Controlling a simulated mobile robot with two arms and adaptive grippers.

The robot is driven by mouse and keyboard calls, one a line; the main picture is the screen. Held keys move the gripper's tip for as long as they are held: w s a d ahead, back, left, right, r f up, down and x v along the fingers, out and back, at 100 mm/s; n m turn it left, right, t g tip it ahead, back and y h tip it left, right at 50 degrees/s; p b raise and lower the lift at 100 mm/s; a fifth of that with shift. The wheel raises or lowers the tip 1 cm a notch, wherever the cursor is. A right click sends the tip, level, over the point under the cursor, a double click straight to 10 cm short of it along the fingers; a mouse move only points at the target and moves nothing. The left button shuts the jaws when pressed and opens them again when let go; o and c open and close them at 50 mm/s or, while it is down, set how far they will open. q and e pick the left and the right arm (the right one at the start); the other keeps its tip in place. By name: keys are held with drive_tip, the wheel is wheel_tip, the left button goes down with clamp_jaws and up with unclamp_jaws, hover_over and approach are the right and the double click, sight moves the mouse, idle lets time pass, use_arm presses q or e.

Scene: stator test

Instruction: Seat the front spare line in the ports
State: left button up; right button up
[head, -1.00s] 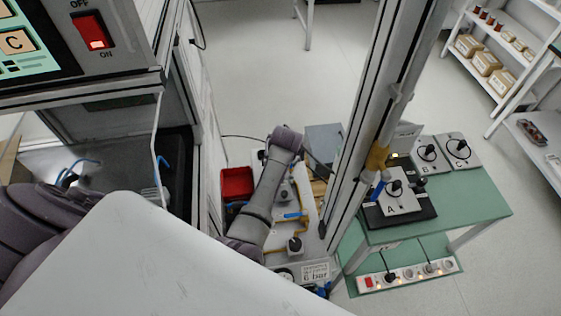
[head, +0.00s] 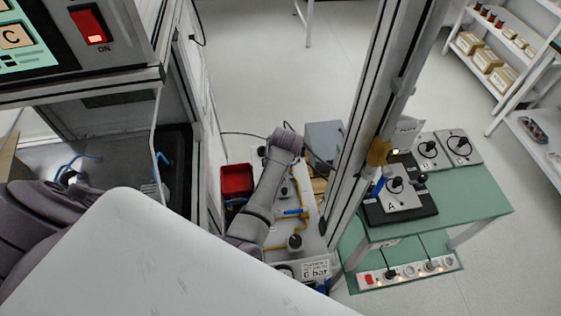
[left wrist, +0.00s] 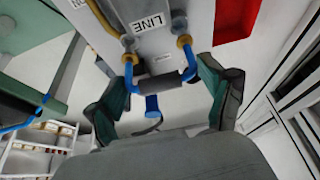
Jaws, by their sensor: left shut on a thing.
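My left gripper (left wrist: 163,95) shows in the left wrist view, its green-padded fingers at either end of a dark sleeve (left wrist: 160,87). It is shut on the blue line (left wrist: 188,66) that carries this sleeve. The line's bent ends meet two brass ports (left wrist: 128,58) (left wrist: 184,41) at the edge of a white panel (left wrist: 157,42) marked "LINE". I cannot tell how deep the ends sit. In the head view my arm hides this gripper and most of the held line. My right gripper is not in view.
A red bin (head: 237,180) stands left of the panel; it also shows in the left wrist view (left wrist: 236,18). A grey upright post (head: 375,125) rises right of the panel. Beyond it is a green table (head: 465,205) with several devices. A power strip (head: 405,273) lies below.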

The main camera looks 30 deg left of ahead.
use_arm(q)
drive_tip(key=shift+f, duration=0.15)
drive_tip(key=shift+f+b, duration=0.45)
drive_tip(key=shift+f, duration=0.25)
drive_tip(key=shift+f+b, duration=0.3)
drive_tip(key=shift+f, duration=0.3)
idle(0.4)
drive_tip(key=o, duration=1)
drive_tip(key=shift+r, duration=0.15)
